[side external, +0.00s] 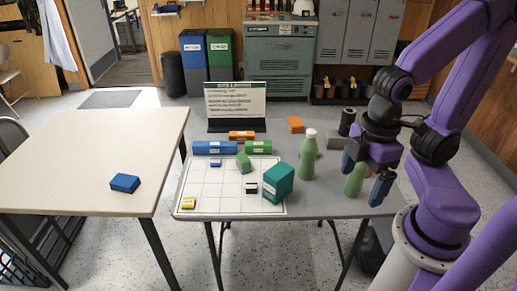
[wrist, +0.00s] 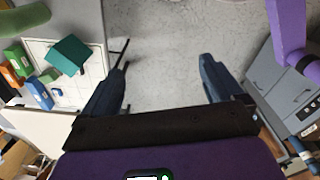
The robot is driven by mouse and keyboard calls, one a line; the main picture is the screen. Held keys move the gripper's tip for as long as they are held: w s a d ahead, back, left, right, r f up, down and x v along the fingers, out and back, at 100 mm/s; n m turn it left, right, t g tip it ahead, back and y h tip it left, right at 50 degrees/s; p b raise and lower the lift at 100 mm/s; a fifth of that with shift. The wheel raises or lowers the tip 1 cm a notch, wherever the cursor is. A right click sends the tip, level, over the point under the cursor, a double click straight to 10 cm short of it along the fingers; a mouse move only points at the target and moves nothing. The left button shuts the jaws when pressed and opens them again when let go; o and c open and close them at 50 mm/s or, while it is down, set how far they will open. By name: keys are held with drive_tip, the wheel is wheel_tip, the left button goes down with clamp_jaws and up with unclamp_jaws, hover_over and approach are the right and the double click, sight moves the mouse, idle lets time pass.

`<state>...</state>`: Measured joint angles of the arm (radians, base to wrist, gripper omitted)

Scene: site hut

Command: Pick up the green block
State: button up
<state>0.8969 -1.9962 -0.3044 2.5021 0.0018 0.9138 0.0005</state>
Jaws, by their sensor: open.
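A green block (side external: 243,162) sits on the white grid sheet (side external: 210,186) on the grey table, near the sheet's upper middle. A larger teal-green box (side external: 278,182) stands on the sheet's right part; it also shows in the wrist view (wrist: 68,55). My gripper (side external: 363,187) is open and empty above the right part of the table, well right of the green block. A green bottle shows behind and between its fingers. In the wrist view only floor lies between the fingers (wrist: 160,80).
A green bottle (side external: 308,158) stands between the teal box and my gripper. Long blue blocks (side external: 215,148), orange blocks (side external: 241,135) and a sign (side external: 236,100) are behind the sheet. A yellow block (side external: 189,203) is front left. A blue block (side external: 125,183) lies on the cream table.

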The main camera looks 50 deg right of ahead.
drive_tip(key=c, duration=0.4)
